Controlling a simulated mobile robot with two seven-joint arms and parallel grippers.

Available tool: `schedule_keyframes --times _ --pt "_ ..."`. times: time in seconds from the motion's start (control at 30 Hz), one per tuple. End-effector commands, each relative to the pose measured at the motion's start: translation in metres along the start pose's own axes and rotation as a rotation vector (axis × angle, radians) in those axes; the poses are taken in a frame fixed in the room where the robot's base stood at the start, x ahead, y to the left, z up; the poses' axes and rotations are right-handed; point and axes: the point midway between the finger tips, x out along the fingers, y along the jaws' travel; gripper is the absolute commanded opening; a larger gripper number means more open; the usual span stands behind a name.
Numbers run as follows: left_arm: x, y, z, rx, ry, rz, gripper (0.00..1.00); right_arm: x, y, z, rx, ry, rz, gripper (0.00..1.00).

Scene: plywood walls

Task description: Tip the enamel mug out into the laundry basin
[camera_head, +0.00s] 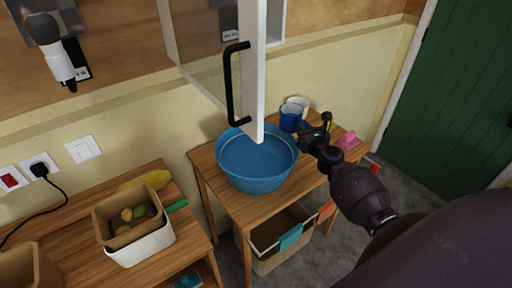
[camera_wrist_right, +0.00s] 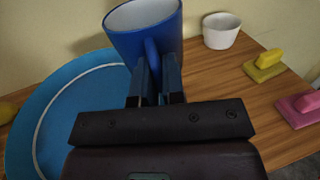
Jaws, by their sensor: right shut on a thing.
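The blue enamel mug (camera_head: 290,119) with a white inside is at the back right rim of the blue laundry basin (camera_head: 256,160), close to upright in the head view. It also shows in the right wrist view (camera_wrist_right: 147,38), where its opening is partly seen and no contents can be made out. My right gripper (camera_head: 306,128) is shut on the mug's handle; its fingers show in the right wrist view (camera_wrist_right: 154,84). The basin stands on a wooden table (camera_head: 240,204) and also shows in the right wrist view (camera_wrist_right: 70,125). My left gripper is not in view.
A white cup (camera_wrist_right: 221,32) stands behind the mug. A yellow sponge-like thing (camera_wrist_right: 264,66) and a pink one (camera_wrist_right: 300,107) lie to the right. An open cabinet door (camera_head: 252,70) with a black handle hangs above the basin. A crate (camera_head: 268,260) sits below the table.

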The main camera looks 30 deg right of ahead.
Motion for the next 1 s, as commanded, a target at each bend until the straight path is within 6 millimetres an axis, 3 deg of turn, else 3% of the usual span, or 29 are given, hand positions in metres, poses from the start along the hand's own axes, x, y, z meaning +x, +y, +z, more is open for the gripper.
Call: schedule_keyframes --times 0.47,1.0 --pt "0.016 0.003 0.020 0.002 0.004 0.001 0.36 -0.003 0.012 -0.011 -0.180 -0.036 0.001 0.00" --pt "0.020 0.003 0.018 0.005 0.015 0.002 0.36 -0.006 0.033 0.008 -0.445 -0.090 -0.001 0.00"
